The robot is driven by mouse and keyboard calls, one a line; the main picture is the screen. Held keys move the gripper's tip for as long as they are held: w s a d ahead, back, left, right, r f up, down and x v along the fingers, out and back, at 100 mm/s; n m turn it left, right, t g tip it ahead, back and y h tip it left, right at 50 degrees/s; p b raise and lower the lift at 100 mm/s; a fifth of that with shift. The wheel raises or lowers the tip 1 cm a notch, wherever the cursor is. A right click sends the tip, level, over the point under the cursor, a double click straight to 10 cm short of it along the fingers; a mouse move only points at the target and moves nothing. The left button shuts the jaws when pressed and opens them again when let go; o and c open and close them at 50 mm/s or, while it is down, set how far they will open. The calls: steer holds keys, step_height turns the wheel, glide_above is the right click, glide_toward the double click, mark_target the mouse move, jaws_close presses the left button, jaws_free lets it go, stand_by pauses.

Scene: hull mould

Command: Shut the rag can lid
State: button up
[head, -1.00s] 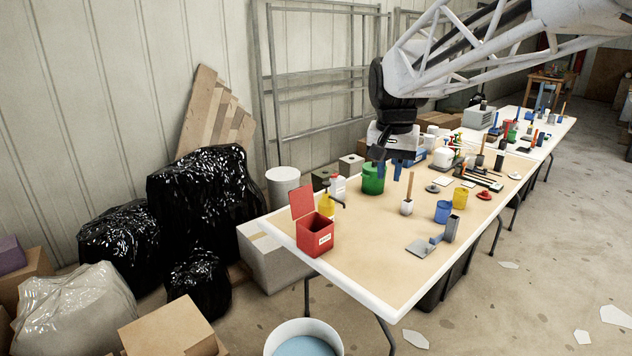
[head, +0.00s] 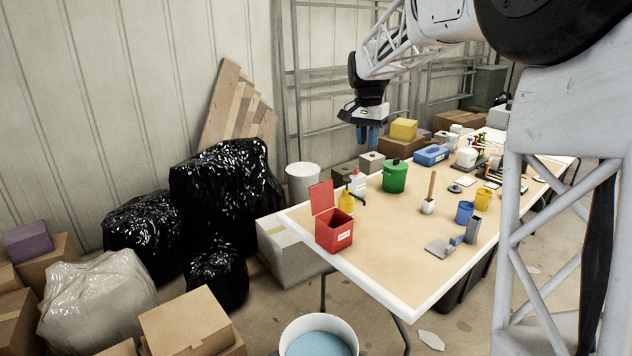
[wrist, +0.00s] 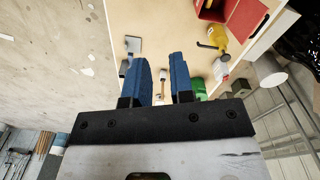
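The red rag can (head: 335,234) stands at the near left corner of the table. Its red lid (head: 321,198) stands up at the can's back left edge, so the can is open at the top. In the wrist view the can (wrist: 212,12) and lid (wrist: 247,16) are at the top right, partly cut off by the frame edge. My gripper (head: 367,143) is in the air above the far side of the table, behind and right of the can. In the wrist view my gripper (wrist: 161,62) has its blue fingers apart with nothing held between them.
A yellow bottle (head: 346,202) and a white bottle (head: 358,184) stand just behind the can. A green canister (head: 395,177) is farther right. A brush in a white cup (head: 429,203) stands mid-table. The bare tabletop (head: 385,240) right of the can is clear.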

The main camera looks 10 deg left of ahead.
steer(key=w+a+f+m, duration=0.1)
steer(key=w+a+f, duration=0.3)
steer(key=w, duration=0.3)
steer(key=w+a+f+m, duration=0.1)
steer(key=w+a+f, duration=0.25)
steer(key=w, duration=0.45)
steer(key=m+g, duration=0.1)
steer(key=g, duration=0.1)
glide_toward(319, 196)
step_height(319, 196, up, 3)
steer(key=w+a, duration=0.1)
steer(key=w, duration=0.2)
steer(key=shift+w+a+f+m+h, duration=0.15)
steer(key=shift+w+a+h, duration=0.05)
steer(key=shift+a, duration=0.15)
steer(key=shift+w+a+f+m+h, duration=0.15)
steer(key=shift+a+f+h, duration=0.05)
steer(key=shift+a, duration=0.15)
steer(key=shift+s+d+f, duration=0.15)
steer(key=shift+f, duration=1.15)
steer(key=shift+s+d+f, duration=0.15)
steer(key=shift+d+f, duration=0.05)
steer(key=shift+f, duration=1.05)
steer(key=shift+s+d+f, duration=0.15)
steer(key=shift+s+f, duration=0.05)
steer(key=shift+f, duration=1.1)
jaws_close()
